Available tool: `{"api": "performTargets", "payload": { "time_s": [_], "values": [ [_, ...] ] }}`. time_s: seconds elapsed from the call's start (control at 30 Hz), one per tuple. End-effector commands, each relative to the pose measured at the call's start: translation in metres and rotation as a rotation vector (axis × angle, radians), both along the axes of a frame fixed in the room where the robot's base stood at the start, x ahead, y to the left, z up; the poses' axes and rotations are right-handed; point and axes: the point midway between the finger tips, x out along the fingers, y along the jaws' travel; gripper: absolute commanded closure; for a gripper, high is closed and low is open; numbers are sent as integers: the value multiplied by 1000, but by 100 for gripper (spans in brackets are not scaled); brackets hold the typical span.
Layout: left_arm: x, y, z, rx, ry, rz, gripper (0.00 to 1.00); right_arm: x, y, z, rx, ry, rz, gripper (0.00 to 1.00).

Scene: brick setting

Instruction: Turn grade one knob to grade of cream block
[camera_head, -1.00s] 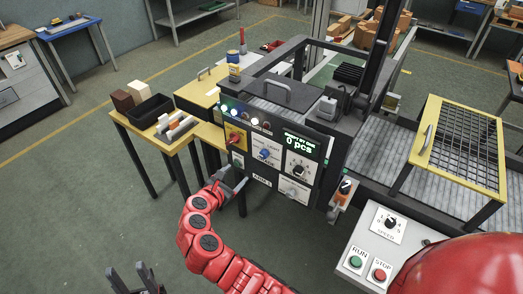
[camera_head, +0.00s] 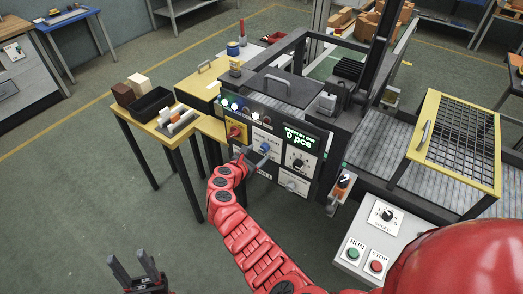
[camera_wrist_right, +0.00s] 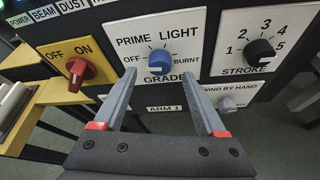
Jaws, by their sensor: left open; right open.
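The blue grade knob (camera_wrist_right: 160,62) is in the middle of the right wrist view, on a white plate marked PRIME, LIGHT, OFF, BURNT and GRADE; it shows small in the head view (camera_head: 264,148). A white mark sits at its lower left; its exact setting is hard to read. My right gripper (camera_wrist_right: 167,88) is open, its two fingers pointing at the plate on either side of the knob and short of it. The cream block (camera_head: 139,83) stands beside a dark brown block (camera_head: 122,93) on the yellow table. My left gripper (camera_head: 137,268) is open and empty at the bottom left.
A red OFF/ON switch (camera_wrist_right: 76,70) is left of the grade plate, and a black STROKE knob (camera_wrist_right: 260,52) is right of it. A wind-by-hand knob (camera_wrist_right: 228,105) is below right. A black tray (camera_head: 134,107) lies by the blocks. RUN and STOP buttons stand at right.

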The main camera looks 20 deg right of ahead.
Motion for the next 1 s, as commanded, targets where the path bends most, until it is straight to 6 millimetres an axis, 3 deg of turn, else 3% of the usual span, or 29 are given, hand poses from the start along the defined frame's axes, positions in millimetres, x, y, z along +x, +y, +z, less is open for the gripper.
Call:
{"api": "performTargets", "payload": {
  "time_s": [0.3,0.77,1.0],
  "values": [
    [0,0,-15,0,0,0,50,22,-24,-15,3,1,-3,26],
    [0,0,-16,0,0,0,50,27,-28,-16,3,0,2,26],
    [0,0,-16,0,0,0,50,27,-28,-16,3,0,2,70]
  ]
}}
